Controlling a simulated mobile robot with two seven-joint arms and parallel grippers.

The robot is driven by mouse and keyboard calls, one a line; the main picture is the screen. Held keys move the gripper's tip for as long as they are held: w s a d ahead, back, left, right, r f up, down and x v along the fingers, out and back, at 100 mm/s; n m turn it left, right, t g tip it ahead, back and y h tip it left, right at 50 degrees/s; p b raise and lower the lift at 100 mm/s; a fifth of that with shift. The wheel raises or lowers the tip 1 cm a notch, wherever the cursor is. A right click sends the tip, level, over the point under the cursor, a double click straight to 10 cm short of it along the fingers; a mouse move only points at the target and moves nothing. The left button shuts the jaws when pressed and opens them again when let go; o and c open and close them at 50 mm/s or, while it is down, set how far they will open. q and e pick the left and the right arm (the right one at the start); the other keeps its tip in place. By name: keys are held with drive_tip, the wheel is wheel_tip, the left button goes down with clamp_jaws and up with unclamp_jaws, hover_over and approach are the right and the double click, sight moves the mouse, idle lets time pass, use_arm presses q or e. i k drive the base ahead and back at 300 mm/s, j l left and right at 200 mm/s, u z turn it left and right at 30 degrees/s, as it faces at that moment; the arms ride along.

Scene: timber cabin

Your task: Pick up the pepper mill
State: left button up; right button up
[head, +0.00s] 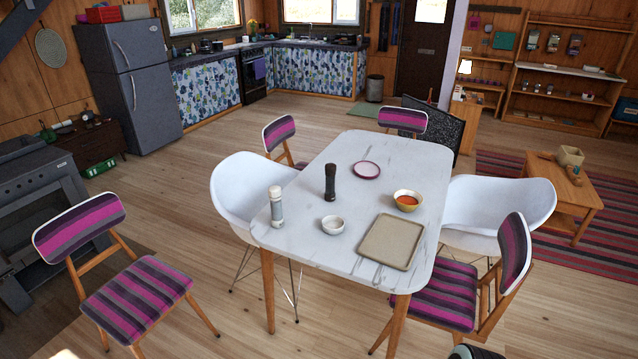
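A dark, slim pepper mill (330,183) stands upright on the white marble-look table (318,170), left of the middle of the top. A white and grey mill or shaker (277,208) stands upright near the table's left edge. A small white bowl (332,225) sits just in front of the dark mill. Neither of my grippers shows clearly in the head view.
On the table are a pink-rimmed plate (366,170), a bowl with orange-red contents (407,201) and a beige square tray (391,241). White shell chairs (235,190) and striped chairs (130,295) surround the table. Open floor lies at the front left.

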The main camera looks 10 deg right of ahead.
sight(330, 193)
drive_tip(key=i+j, duration=0.4)
drive_tip(key=i+j+z, duration=0.1)
drive_tip(key=i+j, duration=0.25)
drive_tip(key=j, duration=0.25)
